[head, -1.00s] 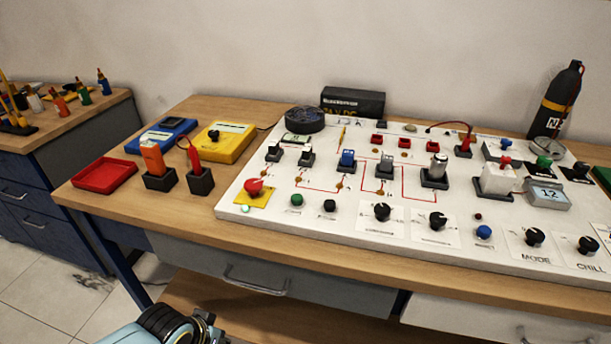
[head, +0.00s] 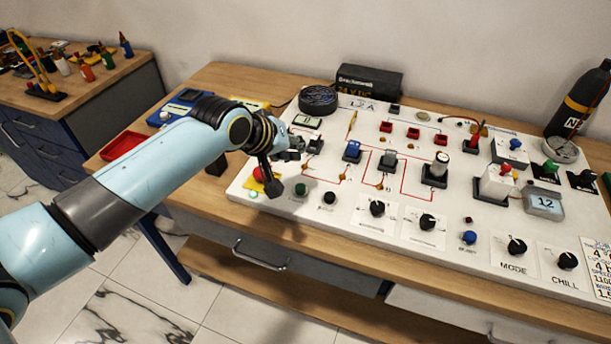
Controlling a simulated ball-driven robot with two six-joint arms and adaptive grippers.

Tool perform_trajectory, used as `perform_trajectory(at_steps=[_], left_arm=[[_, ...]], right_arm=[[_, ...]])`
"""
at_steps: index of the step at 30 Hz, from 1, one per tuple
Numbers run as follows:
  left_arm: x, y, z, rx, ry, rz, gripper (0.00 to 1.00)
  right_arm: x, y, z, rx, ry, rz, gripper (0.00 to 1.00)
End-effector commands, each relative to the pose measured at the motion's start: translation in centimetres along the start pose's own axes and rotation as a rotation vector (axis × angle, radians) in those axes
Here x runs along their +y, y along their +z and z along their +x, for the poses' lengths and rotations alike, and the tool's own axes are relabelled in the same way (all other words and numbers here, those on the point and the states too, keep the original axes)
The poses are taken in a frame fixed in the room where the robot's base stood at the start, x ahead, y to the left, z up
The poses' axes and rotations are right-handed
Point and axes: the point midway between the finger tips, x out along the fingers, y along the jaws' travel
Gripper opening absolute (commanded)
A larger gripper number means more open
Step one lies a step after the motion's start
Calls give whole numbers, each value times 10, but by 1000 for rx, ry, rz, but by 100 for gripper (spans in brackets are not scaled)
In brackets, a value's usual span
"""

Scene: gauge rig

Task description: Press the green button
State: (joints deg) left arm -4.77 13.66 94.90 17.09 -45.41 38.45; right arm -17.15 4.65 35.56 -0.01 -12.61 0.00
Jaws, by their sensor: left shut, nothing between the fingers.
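The green button (head: 300,188) is a small round cap near the front left of the white panel (head: 345,246). A black button (head: 330,197) sits just to its right. My left gripper (head: 273,189) is shut and empty, with its dark fingers pointing down. It appears above the panel's left end, just left of the green button, and looks apart from it. The gripper partly covers the red knob (head: 260,174) on its yellow plate. My right gripper is out of view.
Switches, dials and a blue button (head: 469,238) fill the rest of the panel. A red tray (head: 122,146) lies on the bench to the left, partly behind my arm. A black box (head: 368,82) stands at the back.

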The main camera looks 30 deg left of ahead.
Motion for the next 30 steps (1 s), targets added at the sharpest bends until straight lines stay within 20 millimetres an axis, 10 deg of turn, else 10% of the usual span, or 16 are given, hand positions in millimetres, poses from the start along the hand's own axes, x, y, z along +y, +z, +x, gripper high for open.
perform_trajectory(at_steps=[20, 30], left_arm=[[5, -7, 1, 12, 15, -26, 0], [-14, 13, 29, 12, 16, -25, 0]], right_arm=[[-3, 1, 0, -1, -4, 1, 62], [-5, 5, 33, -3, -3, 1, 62]])
